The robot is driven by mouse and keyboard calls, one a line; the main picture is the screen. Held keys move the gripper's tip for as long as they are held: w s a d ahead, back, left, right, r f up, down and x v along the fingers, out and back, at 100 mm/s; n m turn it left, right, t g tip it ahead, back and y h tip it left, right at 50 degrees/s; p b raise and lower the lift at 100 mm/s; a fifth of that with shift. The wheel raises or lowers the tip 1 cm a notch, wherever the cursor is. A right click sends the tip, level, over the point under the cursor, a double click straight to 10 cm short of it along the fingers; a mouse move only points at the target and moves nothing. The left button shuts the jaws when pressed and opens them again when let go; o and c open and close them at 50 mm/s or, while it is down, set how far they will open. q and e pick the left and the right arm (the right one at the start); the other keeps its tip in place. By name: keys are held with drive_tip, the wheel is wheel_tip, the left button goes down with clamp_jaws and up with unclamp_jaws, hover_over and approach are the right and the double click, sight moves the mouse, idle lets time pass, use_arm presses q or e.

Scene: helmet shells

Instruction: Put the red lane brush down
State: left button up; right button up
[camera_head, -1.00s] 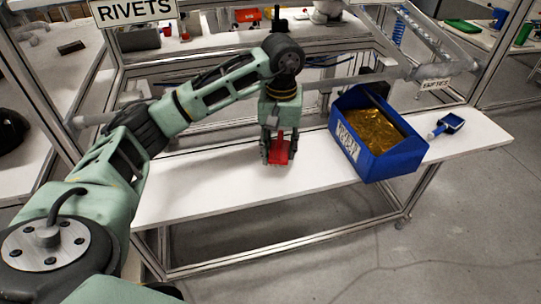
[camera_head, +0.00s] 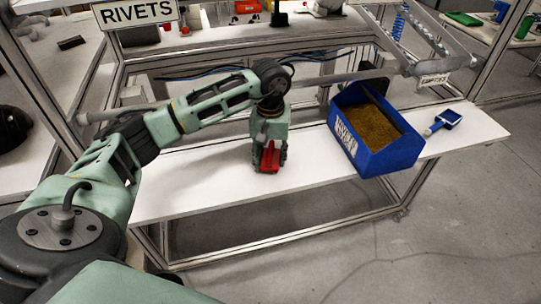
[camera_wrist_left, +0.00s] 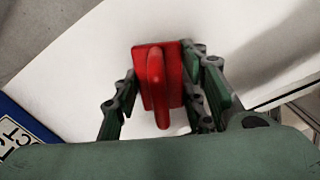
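The red lane brush (camera_wrist_left: 157,80) is between the fingers of my left gripper (camera_wrist_left: 165,95) in the left wrist view. Its flat red plate lies toward the white table and its handle points up toward the wrist. The fingers stand apart on either side, with gaps beside the handle. In the head view my left gripper (camera_head: 268,160) points down, low over the white table (camera_head: 210,185). Red parts of the brush (camera_head: 269,158) show between and beside the fingers. The brush appears to rest on the table; its underside is hidden. My right gripper is out of view.
A blue bin (camera_head: 395,158) with golden contents stands to the right on the table. A blue scoop (camera_head: 446,121) lies beyond it near the right end. A metal frame rail (camera_head: 340,83) runs behind. The table left of the gripper is clear.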

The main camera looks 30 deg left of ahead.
sight(270, 147)
use_arm(q)
drive_tip(key=o, duration=0.4)
drive_tip(key=shift+r, duration=0.1)
drive_tip(key=shift+r+p, duration=0.2)
drive_tip(key=shift+p, duration=0.1)
wheel_tip(270, 147, up, 11)
drive_tip(key=b, duration=0.3)
drive_tip(key=shift+f, duration=0.15)
drive_tip(key=shift+r, duration=0.55)
drive_tip(key=shift+s+f, duration=0.1)
